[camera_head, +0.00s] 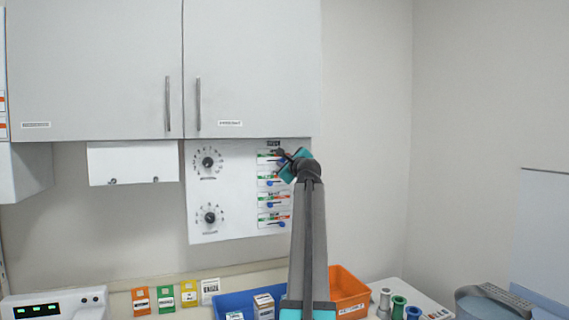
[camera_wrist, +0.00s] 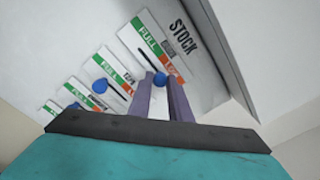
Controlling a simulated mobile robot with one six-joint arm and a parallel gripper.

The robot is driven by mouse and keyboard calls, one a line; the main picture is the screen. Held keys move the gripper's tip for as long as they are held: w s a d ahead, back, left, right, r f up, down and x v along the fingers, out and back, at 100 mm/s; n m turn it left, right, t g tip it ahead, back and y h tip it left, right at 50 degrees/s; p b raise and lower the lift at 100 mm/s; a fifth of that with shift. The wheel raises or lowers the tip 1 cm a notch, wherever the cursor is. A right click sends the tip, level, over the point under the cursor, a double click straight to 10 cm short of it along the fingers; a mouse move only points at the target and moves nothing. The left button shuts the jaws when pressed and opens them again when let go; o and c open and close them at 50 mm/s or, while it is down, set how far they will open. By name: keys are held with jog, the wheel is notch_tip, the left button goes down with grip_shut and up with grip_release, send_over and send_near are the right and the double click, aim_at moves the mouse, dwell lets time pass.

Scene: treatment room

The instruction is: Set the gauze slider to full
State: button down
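The slider panel headed STOCK (camera_wrist: 182,36) has several sliders in rows, each with a green FULL end and a red or orange end. The names on the rows are too small to read, so I cannot tell which is gauze. On the top row, the blue knob (camera_wrist: 160,81) is at the orange end of its dark slot (camera_wrist: 147,59). My gripper (camera_wrist: 161,76) has its two purple fingers on either side of this knob. Whether they press on it is unclear. In the head view my gripper (camera_head: 285,157) is at the panel's top row and partly covers it.
Other blue knobs (camera_wrist: 100,86) sit on the rows beside. Two dials (camera_head: 208,162) share the white panel (camera_head: 235,190). Wall cabinets (camera_head: 250,60) overhang it closely. Below are a blue bin (camera_head: 232,302), an orange bin (camera_head: 348,287) and small coloured boxes (camera_head: 165,296).

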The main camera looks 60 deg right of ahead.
jog(key=shift+r, duration=0.1)
jog(key=w+a+p, duration=0.2)
jog(key=a, duration=0.1)
jog(key=shift+w+r+p, duration=0.1)
jog(key=shift+p, duration=0.3)
jog(key=shift+w+a+p, duration=0.4)
jog(key=shift+w+a, duration=0.1)
jog(key=shift+a, duration=0.15)
jog(key=c, duration=1.6)
grip_release()
jog(key=shift+a, duration=0.15)
jog(key=shift+c, duration=0.2)
